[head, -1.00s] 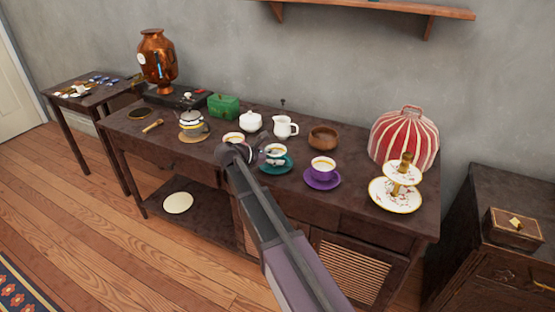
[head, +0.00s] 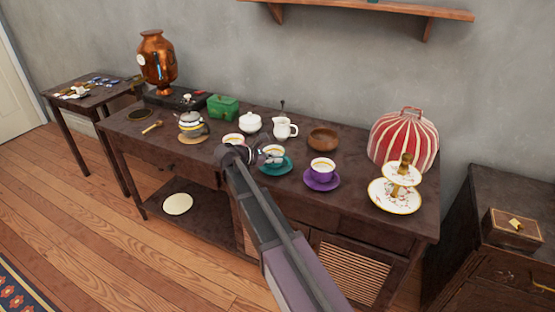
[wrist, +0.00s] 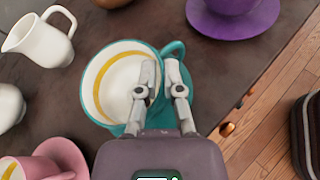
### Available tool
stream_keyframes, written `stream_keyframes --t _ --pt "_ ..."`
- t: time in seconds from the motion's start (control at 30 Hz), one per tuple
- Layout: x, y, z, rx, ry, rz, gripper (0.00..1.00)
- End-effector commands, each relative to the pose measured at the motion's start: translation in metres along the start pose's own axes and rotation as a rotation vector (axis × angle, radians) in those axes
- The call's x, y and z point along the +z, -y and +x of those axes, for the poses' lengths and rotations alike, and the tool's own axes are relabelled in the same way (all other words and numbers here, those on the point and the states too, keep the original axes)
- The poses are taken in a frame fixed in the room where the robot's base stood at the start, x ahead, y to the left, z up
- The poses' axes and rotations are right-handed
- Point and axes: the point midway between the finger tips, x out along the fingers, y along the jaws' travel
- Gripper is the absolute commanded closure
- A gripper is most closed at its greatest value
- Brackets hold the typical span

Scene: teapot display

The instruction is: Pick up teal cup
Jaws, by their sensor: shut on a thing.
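The teal cup (wrist: 112,86) has a white inside with a yellow band, and its handle (wrist: 176,50) points up and right in the wrist view. In the head view the cup (head: 274,151) is at its teal saucer (head: 284,169), partly hidden by my gripper. My gripper (wrist: 160,78) is shut on the cup's near wall, with one finger over the opening and the other on the outside, beside the handle. In the head view my gripper (head: 268,157) comes in from the cup's left. I cannot tell whether the cup touches the saucer.
A purple cup (head: 322,168) on a purple saucer stands close on the right. A pink cup (wrist: 30,168) is close on the other side. A white jug (head: 285,128), a white pot (head: 250,122) and a wooden bowl (head: 323,138) stand behind.

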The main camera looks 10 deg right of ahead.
Motion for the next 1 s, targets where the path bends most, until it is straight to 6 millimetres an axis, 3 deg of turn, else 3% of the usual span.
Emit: stream_keyframes --t 0.67,1.0 --pt "0.037 -0.009 -0.015 0.0 0.001 0.0 1.0" --pt "0.02 0.026 -0.08 0.002 0.0 -0.001 1.0"
